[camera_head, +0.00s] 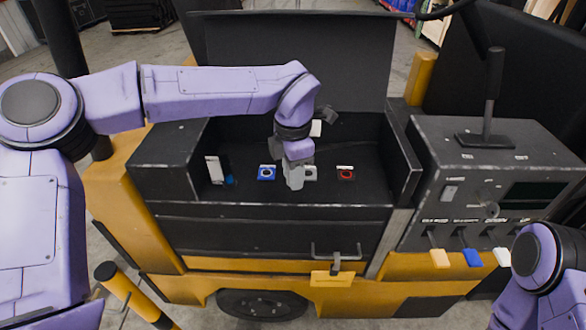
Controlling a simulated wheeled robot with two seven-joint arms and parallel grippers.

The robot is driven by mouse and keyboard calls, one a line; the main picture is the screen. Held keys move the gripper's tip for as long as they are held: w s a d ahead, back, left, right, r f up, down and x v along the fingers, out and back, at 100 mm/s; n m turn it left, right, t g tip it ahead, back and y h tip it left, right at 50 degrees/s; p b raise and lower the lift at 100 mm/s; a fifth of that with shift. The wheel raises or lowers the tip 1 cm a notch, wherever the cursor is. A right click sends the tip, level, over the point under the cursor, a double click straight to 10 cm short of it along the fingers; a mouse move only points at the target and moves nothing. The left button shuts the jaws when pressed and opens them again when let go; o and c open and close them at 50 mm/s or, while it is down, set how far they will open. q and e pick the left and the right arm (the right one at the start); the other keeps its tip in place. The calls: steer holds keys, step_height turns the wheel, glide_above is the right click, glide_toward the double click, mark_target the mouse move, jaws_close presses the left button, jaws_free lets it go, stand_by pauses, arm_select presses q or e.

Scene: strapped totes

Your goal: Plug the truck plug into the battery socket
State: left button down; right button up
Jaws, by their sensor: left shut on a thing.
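My left gripper (294,178) reaches down into the open black compartment of the yellow truck. It is shut on a small grey thing, likely the truck plug, mostly hidden by the fingers. A row of round sockets is in the compartment: a blue-framed socket (267,173) just left of the gripper, a grey-white socket (311,173) partly hidden right beside it, and a red socket (346,174) further right. I cannot tell which is the battery socket, or whether the held thing touches one. Only part of my right arm shows at the lower right; its gripper is out of view.
The compartment's black lid (290,55) stands open behind. A white panel (213,170) is at the compartment's left. A control console (485,180) with a tall lever (492,90) and several coloured small levers stands to the right. A latch handle (336,262) is on the front.

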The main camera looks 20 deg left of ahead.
arm_select(q)
steer(key=m, duration=0.1)
steer(key=f+m, duration=0.1)
steer(key=shift+s+m, duration=0.15)
steer(key=shift+m, duration=0.15)
steer(key=s+a+f+m+b, duration=0.1)
steer(key=f+m+b, duration=0.3)
steer(key=f+m, duration=0.4)
steer(key=s+a+f+m+b, duration=0.2)
steer(key=f+m, duration=0.7)
steer(key=m, duration=0.6)
steer(key=shift+s+a+f+b, duration=0.2)
steer(key=shift+s+a+b, duration=0.1)
steer(key=shift+a+b, duration=0.7)
steer(key=shift+d, duration=0.15)
